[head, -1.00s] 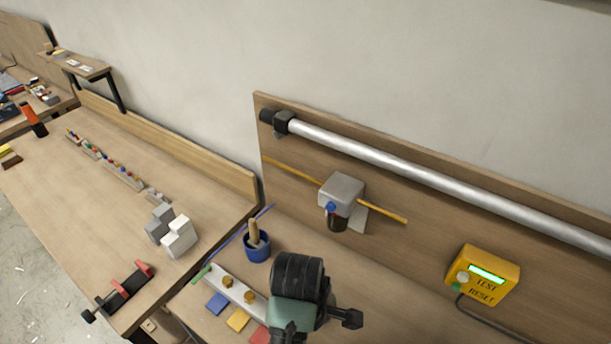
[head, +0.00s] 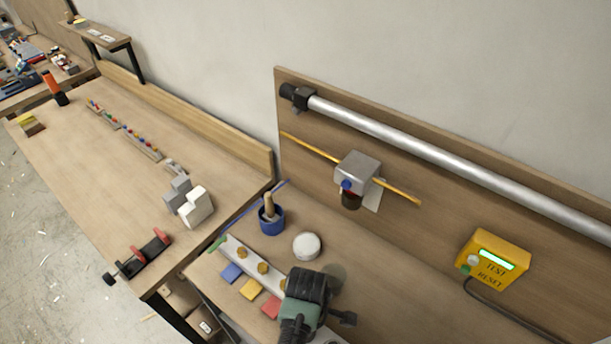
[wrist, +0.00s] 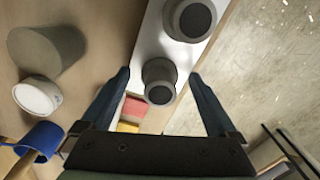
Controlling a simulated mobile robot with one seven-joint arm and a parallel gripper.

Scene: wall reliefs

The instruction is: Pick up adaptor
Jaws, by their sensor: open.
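A small grey stepped round piece (wrist: 160,80) with a dark top, likely the adaptor, stands on a white plate (wrist: 150,45) in the wrist view. A larger similar grey piece (wrist: 190,18) stands on the same plate beyond it. My gripper (wrist: 160,76) is open, with one dark finger on each side of the smaller piece; no contact shows. In the head view my wrist (head: 305,295) is low over the bench's front part and hides the fingertips and most of what lies below.
A white round piece (head: 307,246) and a blue pot (head: 271,220) with a wooden stick stand left of my gripper. A strip with brass knobs (head: 250,262) and coloured squares (head: 250,289) lie nearby. A yellow test box (head: 493,259) is on the back board.

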